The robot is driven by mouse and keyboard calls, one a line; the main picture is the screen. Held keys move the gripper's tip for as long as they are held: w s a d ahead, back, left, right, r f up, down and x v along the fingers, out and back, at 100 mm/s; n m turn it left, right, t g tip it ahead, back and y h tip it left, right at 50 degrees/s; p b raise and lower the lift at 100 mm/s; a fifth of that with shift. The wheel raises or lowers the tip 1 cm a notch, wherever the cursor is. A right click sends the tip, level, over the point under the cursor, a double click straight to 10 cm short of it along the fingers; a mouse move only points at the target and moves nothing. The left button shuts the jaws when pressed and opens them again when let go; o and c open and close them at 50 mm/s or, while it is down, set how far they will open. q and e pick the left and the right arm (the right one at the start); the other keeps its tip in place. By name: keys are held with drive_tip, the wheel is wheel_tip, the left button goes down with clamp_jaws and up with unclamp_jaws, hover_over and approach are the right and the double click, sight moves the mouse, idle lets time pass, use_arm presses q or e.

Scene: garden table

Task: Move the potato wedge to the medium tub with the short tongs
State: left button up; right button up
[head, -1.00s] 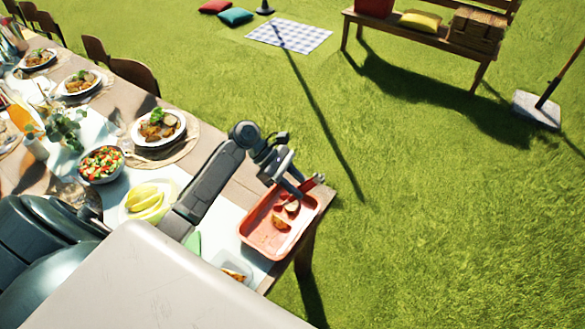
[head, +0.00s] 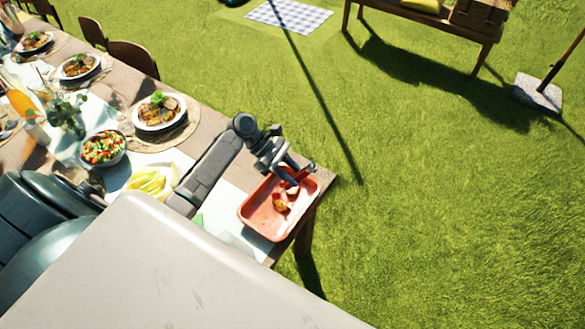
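My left gripper (head: 297,180) is over the far end of a red tray (head: 256,229) at the table's right corner. A small red piece (head: 308,168) shows by its fingers; I cannot tell if it is part of the short tongs or if the fingers are shut on it. Small brown and reddish food pieces (head: 280,203) lie in the tray below; they may include the potato wedge, but are too small to be sure. No tub that I can name as the medium one shows clearly. My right gripper is not in view.
A plate of yellow food (head: 150,182) and a salad bowl (head: 103,148) stand left of my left arm. Filled plates (head: 159,111) line the table's far side. My pale body covers the near table. Open grass lies to the right.

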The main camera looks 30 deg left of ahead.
use_arm(q)
wheel_tip(320, 180, down, 7)
drive_tip(key=b, duration=0.4)
drive_tip(key=shift+o, duration=0.2)
idle(0.3)
clamp_jaws()
wheel_tip(320, 180, up, 12)
drive_tip(key=p, duration=0.4)
idle(0.4)
